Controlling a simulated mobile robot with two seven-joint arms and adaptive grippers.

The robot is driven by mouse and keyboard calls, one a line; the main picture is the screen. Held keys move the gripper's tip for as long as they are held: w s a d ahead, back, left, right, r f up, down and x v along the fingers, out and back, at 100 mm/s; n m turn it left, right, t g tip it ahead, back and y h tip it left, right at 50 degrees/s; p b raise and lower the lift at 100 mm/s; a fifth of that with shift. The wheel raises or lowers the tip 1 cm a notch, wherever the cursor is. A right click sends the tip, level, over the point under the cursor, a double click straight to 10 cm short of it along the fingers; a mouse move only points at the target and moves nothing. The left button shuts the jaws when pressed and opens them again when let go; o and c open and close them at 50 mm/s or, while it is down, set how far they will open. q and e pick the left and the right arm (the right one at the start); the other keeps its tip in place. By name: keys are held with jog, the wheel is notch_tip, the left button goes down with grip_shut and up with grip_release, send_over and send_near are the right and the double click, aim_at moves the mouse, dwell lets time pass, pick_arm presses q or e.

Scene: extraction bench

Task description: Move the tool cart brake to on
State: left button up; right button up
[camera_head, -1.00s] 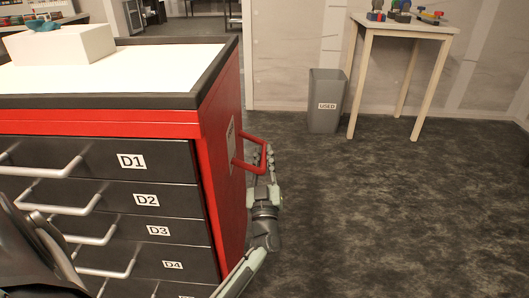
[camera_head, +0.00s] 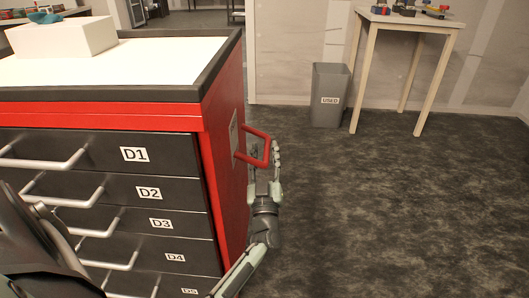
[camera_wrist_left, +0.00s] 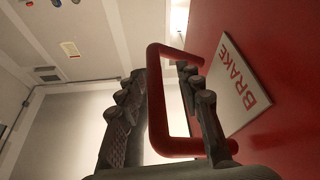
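The tool cart (camera_head: 224,150) is red with dark drawers and stands at the left. Its brake is a red U-shaped handle (camera_head: 268,152) on the cart's right side, beside a pale plate. In the left wrist view the plate (camera_wrist_left: 237,86) reads BRAKE and the handle (camera_wrist_left: 156,100) stands out from the red panel. My left gripper (camera_head: 265,165) is at the handle, fingers pointing up in the head view. In the wrist view its fingers (camera_wrist_left: 163,110) are apart, with the handle's outer bar between them and a gap beside the bar.
A white box (camera_head: 62,38) sits on the cart's top. Drawer handles (camera_head: 50,160) stick out in front. A grey bin (camera_head: 330,95) labelled USED and a wooden table (camera_head: 412,22) stand at the back. The floor right of the cart is clear.

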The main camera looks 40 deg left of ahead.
pick_arm(q)
jog(key=v, duration=1.1)
jog(key=shift+s+d+f, duration=0.15)
jog(key=shift+s, duration=0.2)
